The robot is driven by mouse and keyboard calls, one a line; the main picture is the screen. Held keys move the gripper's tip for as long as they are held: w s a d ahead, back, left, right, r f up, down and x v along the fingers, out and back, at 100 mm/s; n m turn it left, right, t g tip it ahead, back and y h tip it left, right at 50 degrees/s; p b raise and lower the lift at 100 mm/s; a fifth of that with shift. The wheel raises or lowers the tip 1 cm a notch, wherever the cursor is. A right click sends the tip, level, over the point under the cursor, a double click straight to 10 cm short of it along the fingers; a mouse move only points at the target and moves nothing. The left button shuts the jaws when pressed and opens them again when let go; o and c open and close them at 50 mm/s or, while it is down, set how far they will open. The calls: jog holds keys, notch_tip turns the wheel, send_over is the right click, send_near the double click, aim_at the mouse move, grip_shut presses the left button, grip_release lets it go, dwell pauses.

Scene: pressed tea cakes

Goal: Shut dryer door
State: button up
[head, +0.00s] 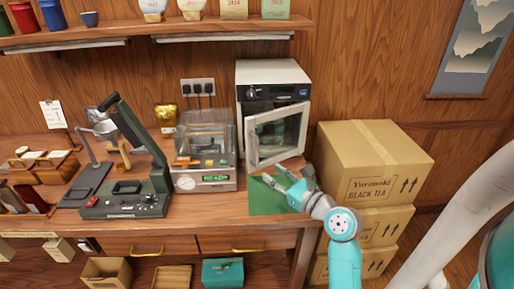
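The dryer (273,72) is a white box with a dark control panel, at the back right of the wooden bench. Its white-framed glass door (252,148) stands partly open, with the left edge swung out toward me and the right edge close to the body. A strip of the dark interior shows above and behind the door. My gripper (272,173) is in front of and just below the door, over a green mat. Its fingers look spread and empty, pointing to the left and back. I cannot tell whether a fingertip touches the door.
A glass-topped scale (205,182) stands left of the dryer, with a dark lever press (122,207) farther left. Stacked tea cartons (372,165) stand close on the right of my arm. The green mat (262,205) is otherwise clear. A shelf (150,30) runs above.

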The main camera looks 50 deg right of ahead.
notch_tip(320, 180, up, 3)
jog(key=d+m, duration=0.1)
jog(key=d, duration=0.1)
send_over(257, 164)
jog(key=shift+w+d, duration=0.2)
jog(key=shift+d, duration=0.05)
dwell(0.4)
grip_shut()
